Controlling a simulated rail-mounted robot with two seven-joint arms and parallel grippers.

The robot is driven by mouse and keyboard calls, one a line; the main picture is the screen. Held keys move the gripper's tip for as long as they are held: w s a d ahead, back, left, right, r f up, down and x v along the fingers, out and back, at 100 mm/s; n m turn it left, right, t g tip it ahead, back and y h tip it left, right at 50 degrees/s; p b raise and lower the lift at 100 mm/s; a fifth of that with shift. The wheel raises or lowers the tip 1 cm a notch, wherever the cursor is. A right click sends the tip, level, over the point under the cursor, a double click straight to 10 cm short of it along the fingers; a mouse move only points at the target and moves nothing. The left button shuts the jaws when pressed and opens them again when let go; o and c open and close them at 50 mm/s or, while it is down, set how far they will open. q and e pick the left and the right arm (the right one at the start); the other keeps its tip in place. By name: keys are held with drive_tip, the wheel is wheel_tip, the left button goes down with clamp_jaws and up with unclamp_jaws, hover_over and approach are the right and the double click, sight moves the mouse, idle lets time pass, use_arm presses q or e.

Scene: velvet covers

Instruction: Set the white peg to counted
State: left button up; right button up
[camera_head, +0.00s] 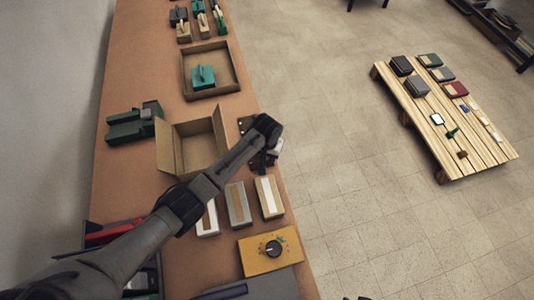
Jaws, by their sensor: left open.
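My left arm comes in from the lower left and reaches across the table. My left gripper (268,156) is open at the table's right edge, over a small dark brown piece (245,124) that it and the wrist largely cover. A small whitish bit shows beside the gripper; I cannot tell whether it is the white peg or part of the gripper. No peg can be made out clearly, and no "counted" marking can be read. My right gripper is not in view.
An open cardboard box (168,150) stands left of the gripper. Several pale boxes (268,197) and a yellow box with a black dial (273,249) lie nearer. A tray (234,62) holds a green object. A slatted pallet (470,150) with books stands right, across open floor.

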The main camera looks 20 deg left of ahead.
use_arm(q)
clamp_jaws()
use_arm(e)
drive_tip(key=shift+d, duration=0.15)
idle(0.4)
